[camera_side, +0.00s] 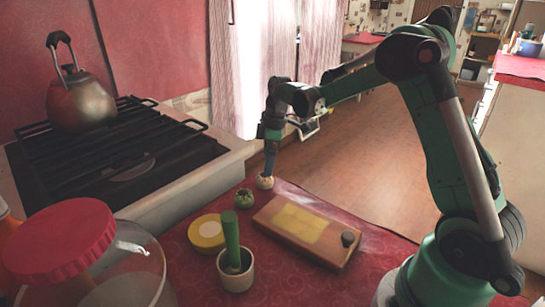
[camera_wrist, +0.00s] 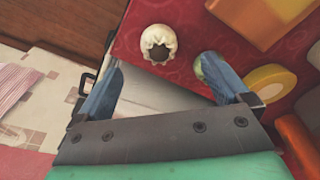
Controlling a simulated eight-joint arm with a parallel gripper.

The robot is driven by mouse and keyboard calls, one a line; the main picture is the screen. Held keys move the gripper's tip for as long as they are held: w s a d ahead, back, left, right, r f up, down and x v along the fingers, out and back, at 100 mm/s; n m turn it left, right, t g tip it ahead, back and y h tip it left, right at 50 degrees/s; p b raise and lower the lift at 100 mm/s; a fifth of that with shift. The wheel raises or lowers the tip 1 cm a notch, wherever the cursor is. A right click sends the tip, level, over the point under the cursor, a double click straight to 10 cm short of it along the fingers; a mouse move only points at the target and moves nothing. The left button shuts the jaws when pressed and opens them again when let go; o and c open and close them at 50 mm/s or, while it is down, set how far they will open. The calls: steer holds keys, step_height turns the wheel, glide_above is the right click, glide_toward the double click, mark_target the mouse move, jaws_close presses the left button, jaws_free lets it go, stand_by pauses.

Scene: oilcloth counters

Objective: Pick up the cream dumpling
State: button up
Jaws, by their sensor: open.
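The cream dumpling (camera_side: 265,183) sits on the red patterned oilcloth near the counter's far edge. In the wrist view it is a pleated round (camera_wrist: 159,43) with a dark centre, lying ahead of and between the fingertips. My gripper (camera_side: 270,172) points down just over it in the side view. In the wrist view my gripper (camera_wrist: 161,62) has its two blue fingers wide apart with nothing between them. I cannot tell whether a finger touches the dumpling. A green dumpling (camera_side: 244,197) sits close by; in the wrist view it is partly hidden behind the right finger.
A wooden board (camera_side: 265,226) with a yellow patch and a small dark item lies right of the dumplings. A yellow round container (camera_side: 207,233) and a cup (camera_side: 236,277) with a green stick stand nearer. A stove (camera_side: 125,160) with a kettle (camera_side: 80,98) is at left.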

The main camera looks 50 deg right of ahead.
mark_target(265, 180)
steer(key=f, duration=0.5)
steer(key=shift+w+a+f, duration=0.25)
steer(key=shift+w+f, duration=0.1)
steer(key=c, duration=0.8)
